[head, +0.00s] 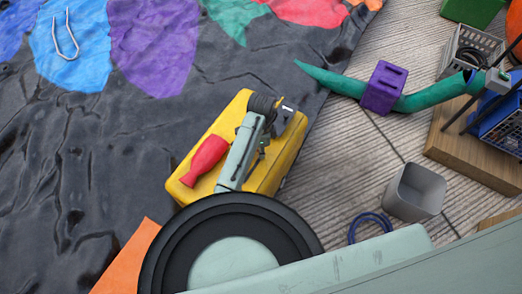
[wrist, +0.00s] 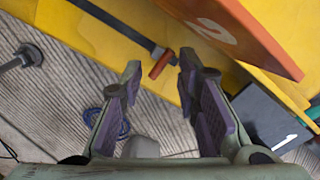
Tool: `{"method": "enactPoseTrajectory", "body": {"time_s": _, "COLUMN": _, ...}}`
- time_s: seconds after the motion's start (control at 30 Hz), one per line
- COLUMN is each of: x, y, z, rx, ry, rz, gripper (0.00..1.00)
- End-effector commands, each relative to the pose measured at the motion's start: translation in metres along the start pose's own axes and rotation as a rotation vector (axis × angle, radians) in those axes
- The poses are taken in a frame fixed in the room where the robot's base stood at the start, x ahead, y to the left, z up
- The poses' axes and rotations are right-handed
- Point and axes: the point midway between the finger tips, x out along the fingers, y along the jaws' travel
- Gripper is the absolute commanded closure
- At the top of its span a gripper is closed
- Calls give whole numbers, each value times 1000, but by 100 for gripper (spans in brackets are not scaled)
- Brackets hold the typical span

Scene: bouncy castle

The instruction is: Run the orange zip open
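In the wrist view a dark zip strip (wrist: 112,22) runs along a yellow surface (wrist: 60,20). A small orange-red pull (wrist: 161,64) sits at its lower right end, by a dark slider. My gripper (wrist: 160,75) is open, with its purple-padded fingers apart. In the picture the pull lies between the fingertips, slightly beyond them. I see no contact, and cannot tell the exact gap.
An orange-red board with a white number (wrist: 225,30) overhangs right of the pull. A dark block (wrist: 268,118) stands beside the right finger. In the head view a grey bin (head: 415,192), blue cord (head: 370,226) and yellow case (head: 195,192) surround my arm. Boarded floor shows between them.

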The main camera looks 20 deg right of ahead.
Motion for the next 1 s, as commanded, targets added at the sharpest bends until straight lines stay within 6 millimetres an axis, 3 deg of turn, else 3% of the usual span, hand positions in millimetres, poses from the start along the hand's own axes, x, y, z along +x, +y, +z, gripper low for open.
{"method": "enactPoseTrajectory", "body": {"time_s": 0.2, "x": 25, "y": 0, "z": 1, "rx": -2, "ry": -1, "rz": 0, "gripper": 70}}
{"method": "enactPoseTrajectory", "body": {"time_s": 0.57, "x": 30, "y": -1, "z": 1, "rx": -2, "ry": 0, "rz": -3, "gripper": 70}}
{"method": "enactPoseTrajectory", "body": {"time_s": 1.0, "x": 29, "y": -1, "z": 0, "rx": -2, "ry": 0, "rz": -2, "gripper": 100}}
